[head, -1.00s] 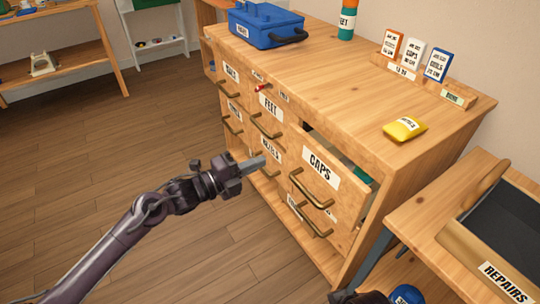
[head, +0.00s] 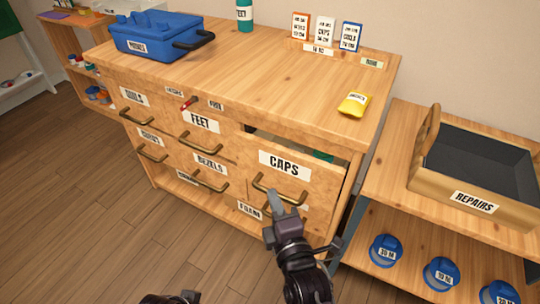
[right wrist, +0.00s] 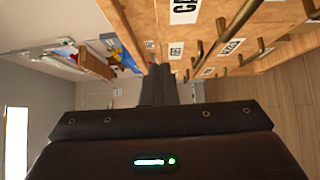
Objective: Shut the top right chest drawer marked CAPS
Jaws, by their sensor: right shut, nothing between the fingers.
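The top right drawer marked CAPS (head: 284,165) stands pulled out of the wooden chest, with a gap behind its front and something green inside. Its brass handle (head: 262,184) is partly hidden by my right gripper (head: 275,200). That gripper is shut and empty, its tips in front of the drawer's lower front by the handle; I cannot tell whether they touch. In the right wrist view the shut fingers (right wrist: 158,85) point away, with the cut-off CAPS label (right wrist: 184,10) above. Only a dark piece of my left gripper (head: 172,298) shows at the bottom edge.
The chest top (head: 250,75) carries a blue toolbox (head: 155,38), a teal bottle (head: 245,15), small cards and a yellow packet (head: 354,103). To the right, a shelf unit holds the REPAIRS tray (head: 425,178) and blue tubs (head: 386,250). Floor is clear at left.

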